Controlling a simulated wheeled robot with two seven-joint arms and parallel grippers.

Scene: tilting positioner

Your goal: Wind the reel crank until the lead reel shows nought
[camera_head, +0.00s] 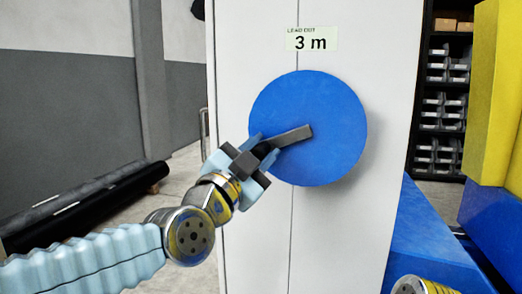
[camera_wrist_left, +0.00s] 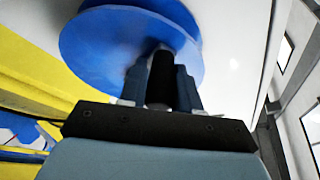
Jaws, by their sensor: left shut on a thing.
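The blue reel disc (camera_head: 325,150) is on the front of a white cabinet. A dark crank arm (camera_head: 292,136) runs from its middle down to the left. The display (camera_head: 312,43) above it reads "LEAD OUT 3 m". My left gripper (camera_head: 262,150) is at the reel's left edge, shut on the crank's handle. In the left wrist view the dark handle (camera_wrist_left: 161,78) stands between the fingers, with the blue reel (camera_wrist_left: 100,45) behind. The fingers hide part of the handle. My right gripper is not in view.
The white cabinet (camera_head: 240,60) fills the middle. A yellow block (camera_head: 495,90) and blue structure (camera_head: 425,245) stand at the right. Shelves with grey bins (camera_head: 440,110) are behind. Black rolls (camera_head: 85,205) lie on the floor at left.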

